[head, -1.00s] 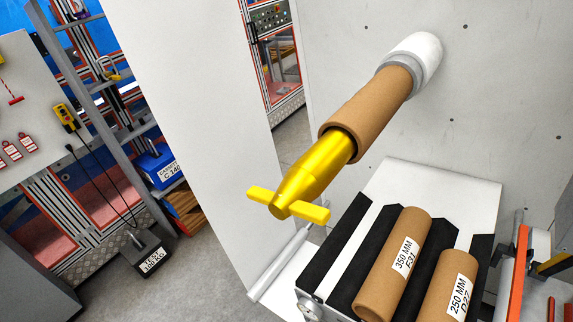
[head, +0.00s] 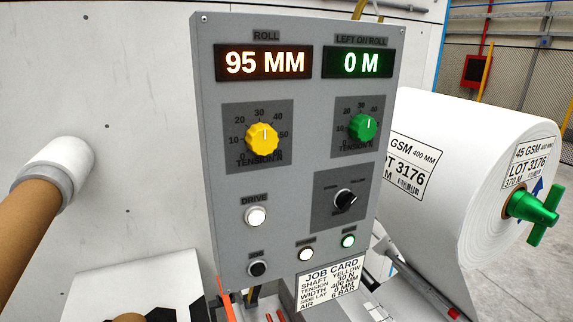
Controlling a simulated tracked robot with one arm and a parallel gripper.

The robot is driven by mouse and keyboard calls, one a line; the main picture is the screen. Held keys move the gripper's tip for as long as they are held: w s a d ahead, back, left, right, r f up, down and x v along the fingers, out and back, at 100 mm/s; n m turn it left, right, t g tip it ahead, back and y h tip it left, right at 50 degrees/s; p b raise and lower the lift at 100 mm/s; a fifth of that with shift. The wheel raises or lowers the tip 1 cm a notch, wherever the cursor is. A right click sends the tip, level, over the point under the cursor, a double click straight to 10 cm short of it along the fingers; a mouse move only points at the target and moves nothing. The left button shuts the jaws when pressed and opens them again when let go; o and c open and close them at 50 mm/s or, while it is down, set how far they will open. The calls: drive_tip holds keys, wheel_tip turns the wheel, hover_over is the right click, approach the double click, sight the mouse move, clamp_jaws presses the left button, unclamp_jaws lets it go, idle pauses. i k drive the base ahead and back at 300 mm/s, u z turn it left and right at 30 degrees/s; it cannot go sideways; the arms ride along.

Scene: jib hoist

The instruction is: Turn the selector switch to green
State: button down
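The selector switch (head: 344,198) is a small black knob on a dark square plate, low on the right half of a grey control panel (head: 298,185). Its white pointer mark is turned to the upper right. The small labels above it are too small to read surely; the right one looks like yellow. A green knob (head: 363,127) sits above it and a yellow knob (head: 262,138) is at the upper left; both pointers are near straight up. My gripper is not in view, so its distance from the switch does not show.
Displays read 95 MM (head: 264,63) and 0 M (head: 358,63). A lit white drive button (head: 256,216) and smaller buttons lie below. A job card (head: 333,284) hangs underneath. At right is a white roll (head: 460,165) with a green-handled shaft (head: 533,206); at left, a brown core (head: 33,212).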

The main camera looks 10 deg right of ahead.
sight(345, 199)
drive_tip(key=u, duration=1.25)
drive_tip(key=k, duration=0.85)
drive_tip(key=z, duration=1.25)
drive_tip(key=i, duration=0.5)
